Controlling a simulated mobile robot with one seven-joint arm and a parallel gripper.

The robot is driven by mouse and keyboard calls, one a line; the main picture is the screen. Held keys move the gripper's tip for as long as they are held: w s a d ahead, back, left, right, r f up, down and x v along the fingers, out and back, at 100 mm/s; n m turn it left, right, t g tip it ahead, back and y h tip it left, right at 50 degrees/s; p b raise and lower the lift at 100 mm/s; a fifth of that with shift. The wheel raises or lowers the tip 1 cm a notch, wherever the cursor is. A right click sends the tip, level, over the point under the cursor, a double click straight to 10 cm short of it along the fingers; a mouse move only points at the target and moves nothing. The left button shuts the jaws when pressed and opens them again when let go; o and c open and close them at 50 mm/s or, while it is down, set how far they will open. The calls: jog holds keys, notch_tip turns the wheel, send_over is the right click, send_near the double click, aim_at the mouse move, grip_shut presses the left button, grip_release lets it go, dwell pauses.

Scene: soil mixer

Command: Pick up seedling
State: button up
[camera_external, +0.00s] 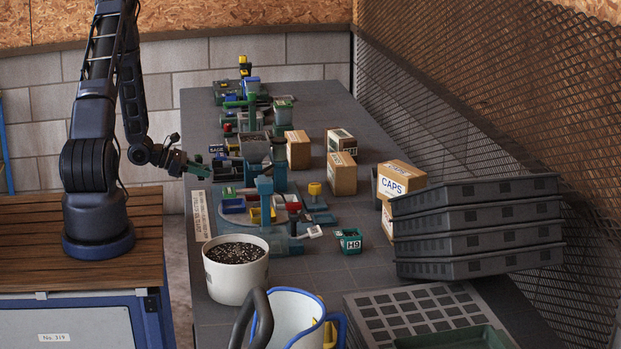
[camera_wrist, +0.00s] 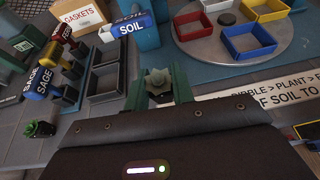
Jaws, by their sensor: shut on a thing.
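My gripper (camera_wrist: 158,90) shows at the centre of the wrist view, its two green fingers closed on a small pale grey-green seedling (camera_wrist: 157,79). The seedling's leafy top shows between the fingers; its lower part is hidden. In the external view my gripper (camera_external: 203,168) reaches over the bench's left edge, beside the SAGE label; the seedling is too small to make out there. Another small dark-green plant (camera_wrist: 39,128) sits apart at the left of the wrist view.
A round plate (camera_wrist: 212,47) carries coloured trays. A white soil pot (camera_external: 236,270), stacked black trays (camera_external: 478,228) and cardboard boxes (camera_external: 342,173) occupy the bench (camera_external: 310,100).

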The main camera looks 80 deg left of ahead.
notch_tip(320, 180, up, 15)
jog(key=shift+r, duration=0.2)
dwell(0.3)
jog(key=shift+r, duration=0.1)
